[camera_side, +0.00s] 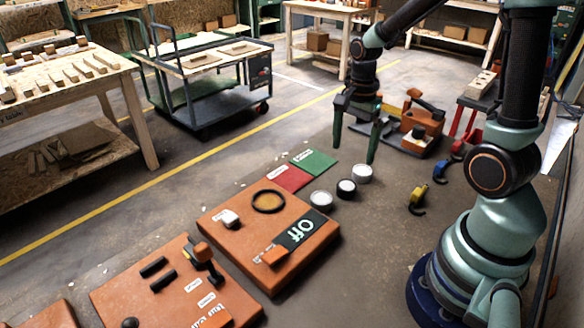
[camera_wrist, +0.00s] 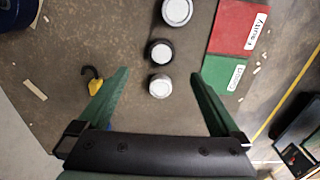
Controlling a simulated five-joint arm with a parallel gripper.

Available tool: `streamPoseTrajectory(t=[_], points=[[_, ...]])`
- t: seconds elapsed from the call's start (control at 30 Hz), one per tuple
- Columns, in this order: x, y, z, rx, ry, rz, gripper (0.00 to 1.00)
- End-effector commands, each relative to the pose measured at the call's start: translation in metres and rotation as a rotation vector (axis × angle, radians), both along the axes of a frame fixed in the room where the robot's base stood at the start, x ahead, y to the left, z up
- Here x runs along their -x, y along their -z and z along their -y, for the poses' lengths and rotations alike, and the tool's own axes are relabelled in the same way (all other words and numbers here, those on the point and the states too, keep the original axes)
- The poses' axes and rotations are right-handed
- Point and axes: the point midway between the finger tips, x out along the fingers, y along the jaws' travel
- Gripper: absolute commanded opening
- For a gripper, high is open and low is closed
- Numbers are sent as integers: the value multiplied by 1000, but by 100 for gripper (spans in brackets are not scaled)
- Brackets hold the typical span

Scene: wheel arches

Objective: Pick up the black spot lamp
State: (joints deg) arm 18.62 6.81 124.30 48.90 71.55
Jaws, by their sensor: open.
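The black spot lamp (camera_side: 346,188) is a short black cylinder with a pale top. It stands on the floor, the middle one in a row of three lamps. In the wrist view the black lamp (camera_wrist: 160,51) lies just beyond the fingertips, roughly centred between them. My gripper (camera_side: 354,156) is open and empty, pointing down above the floor behind the lamps. In the wrist view my gripper (camera_wrist: 160,75) has a pale grey lamp (camera_wrist: 160,86) between its fingers in the picture; this lamp (camera_side: 362,173) is the rear one in the side view.
A white-topped lamp (camera_side: 321,199) stands on the other side of the black one. Red (camera_side: 284,177) and green (camera_side: 313,162) tiles lie left of the lamps. An orange panel (camera_side: 240,222) is in front. A yellow hook (camera_side: 418,196) lies to the right, with bare floor between.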

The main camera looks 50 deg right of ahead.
Motion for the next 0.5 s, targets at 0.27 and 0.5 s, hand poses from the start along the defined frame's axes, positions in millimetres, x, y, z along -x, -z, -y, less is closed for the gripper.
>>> streamPoseTrajectory(t=[0.27, 0.5], points=[[1, 46, -1, -2, -1, -6, 100], [0, 64, 0, 0, -2, -1, 100]])
